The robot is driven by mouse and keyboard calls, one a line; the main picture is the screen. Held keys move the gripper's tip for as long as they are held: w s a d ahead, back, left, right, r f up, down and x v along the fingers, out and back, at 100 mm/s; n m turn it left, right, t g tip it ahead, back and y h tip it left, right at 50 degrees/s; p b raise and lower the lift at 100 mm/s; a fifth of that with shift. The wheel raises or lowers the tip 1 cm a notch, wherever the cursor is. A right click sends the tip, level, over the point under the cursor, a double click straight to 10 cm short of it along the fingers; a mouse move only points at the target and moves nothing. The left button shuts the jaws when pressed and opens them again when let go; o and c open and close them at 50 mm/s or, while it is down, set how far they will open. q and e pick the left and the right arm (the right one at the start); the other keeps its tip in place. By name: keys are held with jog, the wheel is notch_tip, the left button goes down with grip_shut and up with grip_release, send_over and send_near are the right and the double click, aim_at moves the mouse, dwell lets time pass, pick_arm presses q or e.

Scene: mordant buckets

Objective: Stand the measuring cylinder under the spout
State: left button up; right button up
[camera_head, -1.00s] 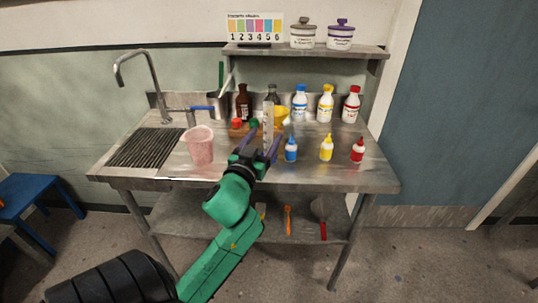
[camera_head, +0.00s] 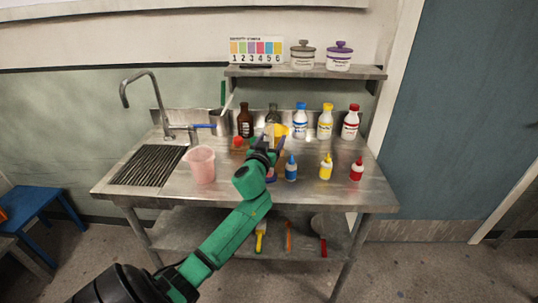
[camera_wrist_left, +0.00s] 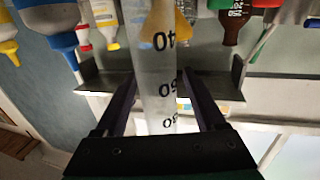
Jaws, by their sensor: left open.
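The clear measuring cylinder (camera_wrist_left: 153,75) with black scale numbers stands between the fingers of my left gripper (camera_wrist_left: 160,80) in the left wrist view, where the scene appears upside down. The fingers are open, with a gap visible on each side of the cylinder. In the head view my left gripper (camera_head: 268,142) is over the middle of the steel bench, and hand and arm largely hide the cylinder. The curved tap with its spout (camera_head: 124,98) stands over the drain grid at the left, well away from the gripper. My right gripper is not in view.
A pink beaker (camera_head: 201,165) stands between the drain grid (camera_head: 150,165) and my arm. Small blue (camera_head: 291,168), yellow (camera_head: 326,168) and red (camera_head: 357,169) bottles stand to the right. Larger bottles line the back, near a yellow object (camera_head: 281,130). The bench front between pink beaker and arm is clear.

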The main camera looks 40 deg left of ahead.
pick_arm(q)
jog(key=shift+s+r, duration=0.1)
jog(key=c, duration=0.4)
grip_shut()
